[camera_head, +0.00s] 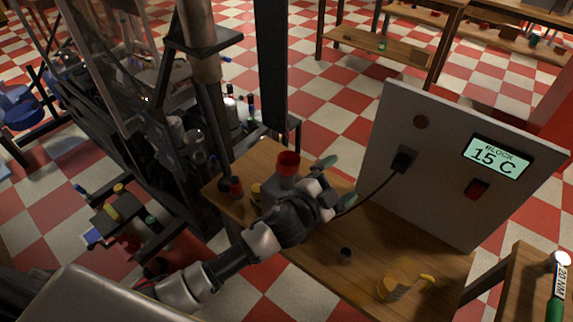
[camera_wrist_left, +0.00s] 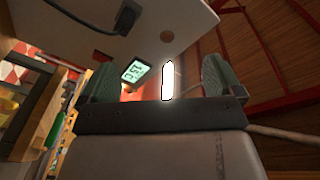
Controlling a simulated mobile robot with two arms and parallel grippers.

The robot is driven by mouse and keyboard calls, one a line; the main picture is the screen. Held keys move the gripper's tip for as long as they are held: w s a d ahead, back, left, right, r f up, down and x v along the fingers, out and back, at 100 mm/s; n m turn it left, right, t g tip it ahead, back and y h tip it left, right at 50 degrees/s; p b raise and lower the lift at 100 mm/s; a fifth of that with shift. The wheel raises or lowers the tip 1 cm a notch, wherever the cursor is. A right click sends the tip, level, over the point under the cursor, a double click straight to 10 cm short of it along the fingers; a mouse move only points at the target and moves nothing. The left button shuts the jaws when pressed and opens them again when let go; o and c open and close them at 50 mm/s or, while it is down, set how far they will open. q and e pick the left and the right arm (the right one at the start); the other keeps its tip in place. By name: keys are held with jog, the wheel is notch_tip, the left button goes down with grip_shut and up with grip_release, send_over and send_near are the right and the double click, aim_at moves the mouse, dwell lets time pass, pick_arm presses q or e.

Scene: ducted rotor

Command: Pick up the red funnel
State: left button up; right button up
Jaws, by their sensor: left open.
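The red funnel (camera_head: 288,160) appears to be the red, round-mouthed piece near the back of the wooden table in the head view. It sits above a grey block-like shape, and my left arm hides part of what is below. My left gripper (camera_head: 339,181) is just to the right of it, with its green fingers spread and nothing seen between them. In the left wrist view, the open fingers (camera_wrist_left: 160,84) point toward the panel and ceiling, and the funnel does not show there. My right gripper is not in view.
A white panel (camera_head: 430,205) with a "BLOCK 15 C" display and a cable stands on the table's right side. A small red-and-dark jar (camera_head: 236,187) is left of the funnel.

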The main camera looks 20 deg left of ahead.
pick_arm(q)
jog(key=d+r+m+g+h, duration=0.55)
jog(key=d+m+h, duration=0.2)
jog(key=m, duration=0.35)
jog(key=m+g+y, duration=1.1)
jog(key=m+y, duration=0.3)
jog(key=y, duration=0.3)
send_over(288, 159)
jog(key=shift+s+t+h, duration=0.2)
jog(key=shift+t+h, duration=0.05)
jog(key=shift+a+p, duration=0.3)
notch_tip(288, 159, down, 5)
jog(key=shift+w+r+p, duration=0.1)
jog(key=shift+w+p, duration=0.05)
jog(key=shift+p, duration=0.2)
jog(key=f, duration=0.1)
jog(key=f+p, duration=0.1)
jog(key=f, duration=0.2)
jog(key=shift+d+f, duration=0.3)
jog(key=shift+f, duration=0.1)
jog(key=shift+f+p, duration=0.3)
jog(key=shift+f, duration=0.1)
